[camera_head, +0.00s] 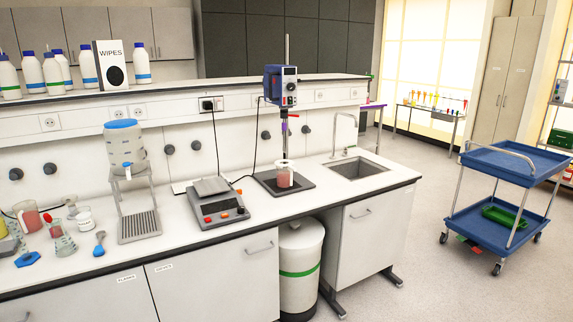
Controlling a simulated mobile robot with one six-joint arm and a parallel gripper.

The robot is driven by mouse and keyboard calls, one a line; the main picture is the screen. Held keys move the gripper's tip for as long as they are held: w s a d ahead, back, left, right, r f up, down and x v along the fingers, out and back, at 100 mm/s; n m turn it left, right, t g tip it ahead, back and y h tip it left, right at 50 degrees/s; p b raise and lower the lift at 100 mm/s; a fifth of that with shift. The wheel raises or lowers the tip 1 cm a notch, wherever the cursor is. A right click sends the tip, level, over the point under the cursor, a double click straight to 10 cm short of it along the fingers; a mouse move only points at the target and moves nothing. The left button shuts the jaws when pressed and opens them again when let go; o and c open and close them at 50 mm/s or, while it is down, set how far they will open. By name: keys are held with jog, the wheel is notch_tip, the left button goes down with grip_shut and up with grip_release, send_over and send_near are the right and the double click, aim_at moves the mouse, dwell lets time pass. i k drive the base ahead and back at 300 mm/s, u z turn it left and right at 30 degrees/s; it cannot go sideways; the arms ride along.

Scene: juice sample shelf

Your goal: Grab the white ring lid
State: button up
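A white ring lid (285,162) appears to sit on top of a clear vessel with red liquid (285,178). The vessel stands upright on the dark base plate (262,185) of an overhead stirrer (281,86). The stirrer's shaft comes down at or close to the ring's middle; I cannot tell at this size whether it passes through. My gripper is not in this view.
A balance (220,205) is left of the stirrer, a sink (357,167) right of it. A water dispenser (125,148) and a beaker of red liquid (28,216) stand farther left. A blue trolley (503,165) stands on the right, with open floor before it.

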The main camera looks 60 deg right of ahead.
aim_at(277, 163)
jog(key=z, duration=0.65)
jog(key=i, duration=0.95)
jog(key=z, duration=0.45)
